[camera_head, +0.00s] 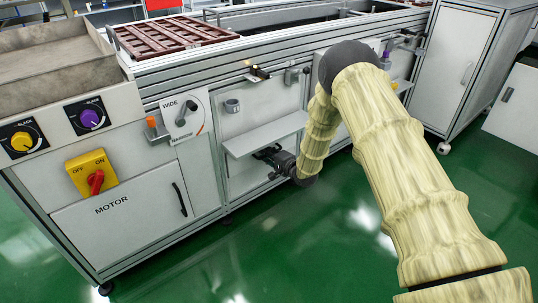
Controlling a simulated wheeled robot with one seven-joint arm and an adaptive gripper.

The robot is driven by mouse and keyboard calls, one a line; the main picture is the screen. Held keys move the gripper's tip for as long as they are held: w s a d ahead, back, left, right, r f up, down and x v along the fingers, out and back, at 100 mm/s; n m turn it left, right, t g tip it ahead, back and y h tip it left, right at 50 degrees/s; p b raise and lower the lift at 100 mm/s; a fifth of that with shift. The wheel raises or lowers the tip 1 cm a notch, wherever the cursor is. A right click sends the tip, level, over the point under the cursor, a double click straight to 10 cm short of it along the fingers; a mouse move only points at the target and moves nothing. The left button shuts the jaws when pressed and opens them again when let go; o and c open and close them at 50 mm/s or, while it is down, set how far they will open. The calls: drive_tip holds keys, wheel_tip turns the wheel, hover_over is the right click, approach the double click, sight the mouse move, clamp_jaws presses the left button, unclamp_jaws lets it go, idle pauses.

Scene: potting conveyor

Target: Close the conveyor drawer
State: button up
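A pale grey flat piece, which looks like the conveyor drawer (266,134), sticks out from the front panel of the conveyor (245,105) in the middle of the view. My gripper (264,156) is dark and small here, just below the front edge of this piece, with its fingers pointing left toward the conveyor front. I cannot tell whether it touches the piece or whether its fingers are apart. My arm comes down from the right and hides part of the conveyor front.
Left of the drawer are a WIDE lever (185,112), a yellow switch box (91,174) with a red knob, and a MOTOR panel (120,215) with a black handle. A brown tray (165,37) lies on top. A white cabinet (460,65) stands right. Green floor in front is clear.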

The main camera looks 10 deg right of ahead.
drive_tip(key=shift+o, duration=0.7)
drive_tip(key=shift+d, duration=0.4)
drive_tip(key=shift+s, duration=0.1)
drive_tip(key=shift+s+d+r, duration=0.15)
drive_tip(key=shift+s+d, duration=0.05)
drive_tip(key=shift+s, duration=0.05)
drive_tip(key=v, duration=1.1)
drive_tip(key=shift+s, duration=0.1)
